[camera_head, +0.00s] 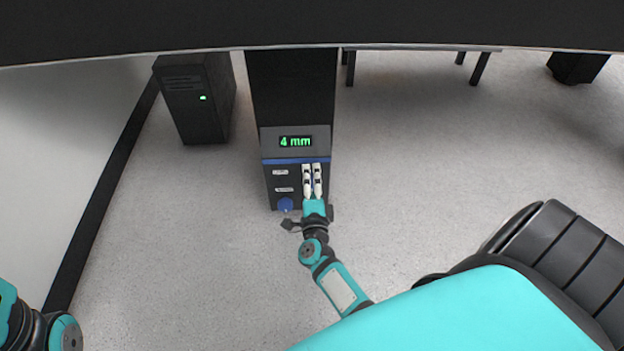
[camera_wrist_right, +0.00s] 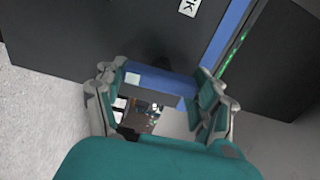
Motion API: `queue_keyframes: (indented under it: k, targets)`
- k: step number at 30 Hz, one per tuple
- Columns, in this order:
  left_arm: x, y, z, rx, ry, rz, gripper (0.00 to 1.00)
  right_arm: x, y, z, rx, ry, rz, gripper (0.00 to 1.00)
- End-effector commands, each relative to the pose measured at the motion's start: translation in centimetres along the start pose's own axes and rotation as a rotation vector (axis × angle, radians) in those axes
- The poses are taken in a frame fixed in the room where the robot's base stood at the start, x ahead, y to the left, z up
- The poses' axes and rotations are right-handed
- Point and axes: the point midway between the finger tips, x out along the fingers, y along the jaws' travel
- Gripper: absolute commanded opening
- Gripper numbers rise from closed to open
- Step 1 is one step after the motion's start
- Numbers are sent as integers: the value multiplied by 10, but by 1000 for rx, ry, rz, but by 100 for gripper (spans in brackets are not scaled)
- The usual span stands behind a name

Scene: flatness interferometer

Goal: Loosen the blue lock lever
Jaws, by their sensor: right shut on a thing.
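The machine's dark front panel (camera_head: 283,180) stands below a green "4 mm" display. My right gripper (camera_head: 311,170) is at the right part of this panel, with its two pale fingers pointing up. In the right wrist view, a blue bar (camera_wrist_right: 165,79) lies between the fingers of my right gripper (camera_wrist_right: 158,92). It appears to be the blue lock lever, and the gripper is shut on it. In the head view, the fingers hide the lever. My left gripper is out of view; only part of my left arm shows at bottom left.
A blue knob (camera_head: 285,204) sits low on the panel, left of my gripper. A black computer tower (camera_head: 196,100) stands to the left.

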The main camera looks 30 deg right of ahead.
Motion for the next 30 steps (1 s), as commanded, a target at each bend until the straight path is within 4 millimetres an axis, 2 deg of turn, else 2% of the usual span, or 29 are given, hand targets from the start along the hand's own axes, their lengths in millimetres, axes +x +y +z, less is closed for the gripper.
queue_keyframes:
  k: [7, 8, 13, 23, 30]
  targets:
    - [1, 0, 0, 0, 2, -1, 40, 0, 0, 0, -1, 0, 0, 36]
    - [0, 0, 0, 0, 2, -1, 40, 0, 0, 0, -1, 0, 0, 70]
    - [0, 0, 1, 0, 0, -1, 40, 0, 0, 0, -1, 0, 0, 92]
    - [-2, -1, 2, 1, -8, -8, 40, -4, 0, 0, -1, 0, 1, 92]
    - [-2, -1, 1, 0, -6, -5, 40, -40, 1, 0, -1, 0, 3, 92]
